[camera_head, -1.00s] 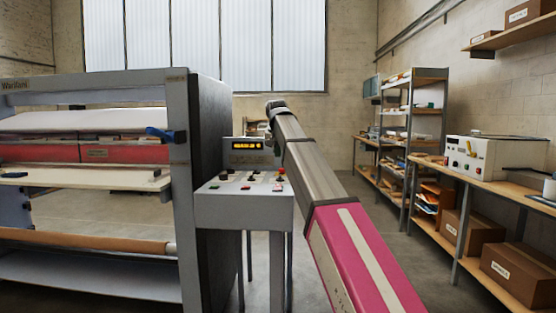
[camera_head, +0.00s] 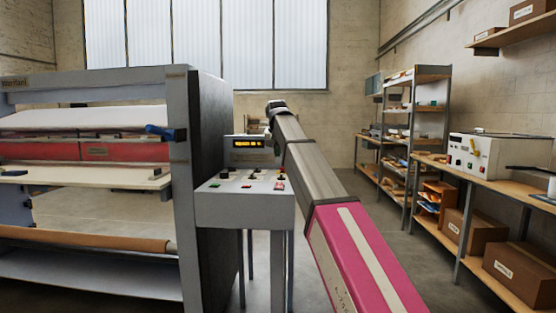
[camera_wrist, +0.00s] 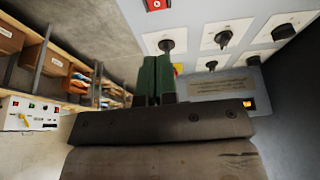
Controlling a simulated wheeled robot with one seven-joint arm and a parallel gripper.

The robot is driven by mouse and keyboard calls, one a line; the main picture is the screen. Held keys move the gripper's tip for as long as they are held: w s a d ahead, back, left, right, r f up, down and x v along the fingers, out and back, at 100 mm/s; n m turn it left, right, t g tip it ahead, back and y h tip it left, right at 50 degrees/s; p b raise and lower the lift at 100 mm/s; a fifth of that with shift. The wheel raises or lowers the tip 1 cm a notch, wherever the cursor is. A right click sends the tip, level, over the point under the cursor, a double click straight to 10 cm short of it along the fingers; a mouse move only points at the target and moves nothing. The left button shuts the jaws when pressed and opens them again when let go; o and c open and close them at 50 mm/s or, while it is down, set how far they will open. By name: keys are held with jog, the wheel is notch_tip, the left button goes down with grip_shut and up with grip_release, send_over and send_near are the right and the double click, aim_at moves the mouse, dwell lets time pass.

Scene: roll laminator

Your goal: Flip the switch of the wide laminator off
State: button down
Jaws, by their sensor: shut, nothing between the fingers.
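The wide laminator (camera_head: 180,130) is a large grey roller machine at the left of the head view. Its control panel (camera_head: 245,208) sits on its right side, with small buttons, dark knobs and a lit orange display (camera_head: 248,143). In the wrist view, the panel (camera_wrist: 205,60) shows several black knobs on white plates and a red rocker switch (camera_wrist: 158,4) at the top edge. My gripper (camera_wrist: 156,62) has green fingers, shut together and empty, in front of the panel near a black knob (camera_wrist: 166,45). I cannot tell whether it touches. In the head view my arm hides the gripper.
A smaller white machine (camera_head: 478,155) stands on the right-hand bench (camera_head: 490,187), with cardboard boxes (camera_head: 508,262) below. A metal shelf rack (camera_head: 415,120) stands farther back. The floor (camera_head: 365,230) between the panel and the bench is open.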

aim_at(278, 184)
jog(key=x, duration=1.2)
jog(key=shift+s+f, duration=0.25)
jog(key=shift+s, duration=0.05)
jog(key=shift+w+f, duration=0.1)
